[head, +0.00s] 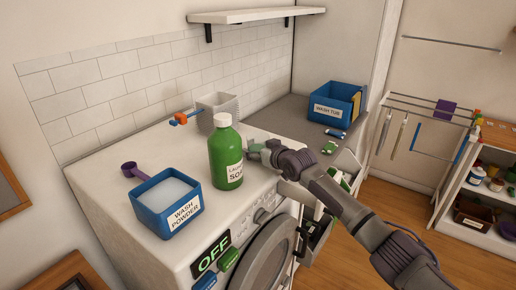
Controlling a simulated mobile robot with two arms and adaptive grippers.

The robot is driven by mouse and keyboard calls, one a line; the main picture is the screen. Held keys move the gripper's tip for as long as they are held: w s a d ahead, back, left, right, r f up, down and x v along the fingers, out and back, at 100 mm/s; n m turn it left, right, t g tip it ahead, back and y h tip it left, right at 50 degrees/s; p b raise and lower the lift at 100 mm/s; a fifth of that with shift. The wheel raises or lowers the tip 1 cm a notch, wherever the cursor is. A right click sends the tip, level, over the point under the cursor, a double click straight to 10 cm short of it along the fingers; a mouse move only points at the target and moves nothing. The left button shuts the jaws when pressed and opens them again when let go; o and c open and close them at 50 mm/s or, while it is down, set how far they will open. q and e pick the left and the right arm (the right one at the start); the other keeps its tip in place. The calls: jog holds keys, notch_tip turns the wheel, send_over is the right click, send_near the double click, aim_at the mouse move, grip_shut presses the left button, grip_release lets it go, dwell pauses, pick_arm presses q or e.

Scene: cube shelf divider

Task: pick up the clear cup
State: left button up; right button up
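A grey, see-through-looking ribbed container (218,108) stands at the back of the white washing machine top, behind the green soap bottle; I cannot tell for sure that it is the clear cup. The green bottle (225,158) with a white cap stands upright in front of it and hides its lower right part. My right gripper (256,151) is just right of the bottle, low over the machine's right edge. Its fingertips are small and partly hidden near the bottle, so its opening is unclear. A pale greenish patch (257,134) shows just behind the gripper. My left gripper is out of view.
A blue wash powder box (168,222) and a purple scoop (133,171) are at the left. An orange and blue item (181,118) is beside the grey container. A blue wash tub (336,122) stands on the grey counter. A shelf (255,15) hangs above.

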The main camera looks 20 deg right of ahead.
aim_at(253, 137)
jog(key=c, duration=0.7)
jog(key=shift+r, duration=0.1)
jog(key=shift+r+b, duration=0.4)
jog(key=shift+r, duration=0.1)
notch_tip(253, 137, up, 3)
jog(key=shift+f+b, duration=0.1)
jog(key=shift+b, duration=0.65)
jog(key=s+d+r+b, duration=0.3)
jog(key=s+d+r, duration=0.4)
jog(key=d, duration=0.2)
jog(key=shift+d, duration=0.25)
